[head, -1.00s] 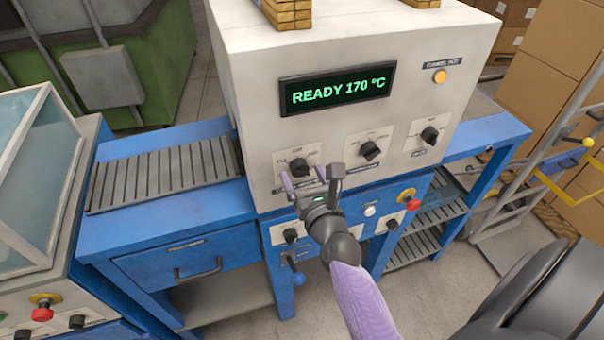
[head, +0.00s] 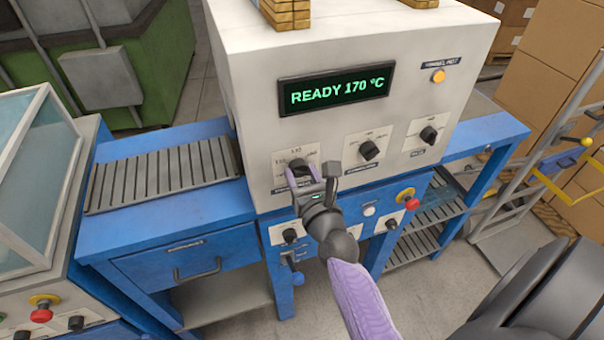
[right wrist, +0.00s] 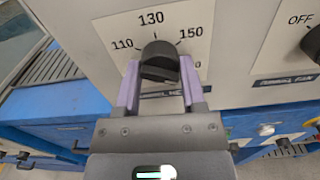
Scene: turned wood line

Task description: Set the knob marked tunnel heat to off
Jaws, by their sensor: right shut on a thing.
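A black knob (right wrist: 160,62) sits on a white plate with 110, 130 and 150 around it, seen in the right wrist view. It is the left one of three on the upper front of the cream machine (head: 240,110). The label below it is mostly hidden by my gripper, so I cannot read it fully. My right gripper (head: 304,172) is shut on this knob, with a purple finger at each side in the right wrist view (right wrist: 160,85). I cannot tell exactly where the knob points. My left gripper is not in view.
The display (head: 335,92) reads READY 170 °C. Two more knobs, a middle one (head: 369,150) and a right one (head: 429,135), sit to the right. Smaller controls and a red button (head: 412,204) are on the blue panel below. A lit amber lamp (head: 438,76) is at upper right.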

